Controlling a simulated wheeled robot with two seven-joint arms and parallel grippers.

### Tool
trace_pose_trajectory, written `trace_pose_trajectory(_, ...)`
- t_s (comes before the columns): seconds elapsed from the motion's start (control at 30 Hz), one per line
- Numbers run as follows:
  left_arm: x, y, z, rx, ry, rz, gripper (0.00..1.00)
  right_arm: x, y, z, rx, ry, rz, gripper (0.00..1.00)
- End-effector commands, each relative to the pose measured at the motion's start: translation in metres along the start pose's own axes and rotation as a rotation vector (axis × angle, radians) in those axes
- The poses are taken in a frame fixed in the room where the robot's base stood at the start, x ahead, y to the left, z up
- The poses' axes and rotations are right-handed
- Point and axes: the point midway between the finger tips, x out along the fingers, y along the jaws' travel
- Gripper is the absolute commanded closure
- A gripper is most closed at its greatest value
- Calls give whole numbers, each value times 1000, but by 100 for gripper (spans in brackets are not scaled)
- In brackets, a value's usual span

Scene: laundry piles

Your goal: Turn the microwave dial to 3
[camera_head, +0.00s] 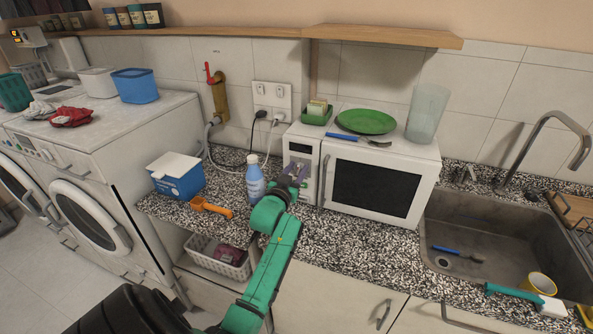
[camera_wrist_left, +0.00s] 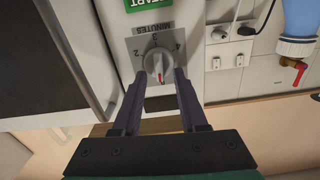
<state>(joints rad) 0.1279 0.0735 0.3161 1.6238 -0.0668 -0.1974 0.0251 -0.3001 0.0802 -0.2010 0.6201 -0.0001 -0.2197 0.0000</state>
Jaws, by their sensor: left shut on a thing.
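The white microwave (camera_head: 376,188) stands on the speckled counter, with its dark door on the right and its control panel on the left. Its grey dial (camera_wrist_left: 157,62) shows in the left wrist view, with 2, 3 and 4 and the word MINUTES around it. A red mark on the dial is on the side away from the 3 and lies between my fingers. My left gripper (camera_wrist_left: 160,75) is shut on the dial, one finger on each side. In the head view my left gripper (camera_head: 296,177) is at the panel and hides the dial. My right gripper is not in view.
A green plate (camera_head: 366,121), a fork and a clear cup (camera_head: 427,113) are on top of the microwave. The sink (camera_head: 500,222) is at right.

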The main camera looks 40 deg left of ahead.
Motion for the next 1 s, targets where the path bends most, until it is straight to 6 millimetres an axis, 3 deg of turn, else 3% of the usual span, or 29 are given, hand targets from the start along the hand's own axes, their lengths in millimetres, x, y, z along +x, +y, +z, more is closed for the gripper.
trace_pose_trajectory(1.0,0,11,9,892,-3,2,100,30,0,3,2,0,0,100)
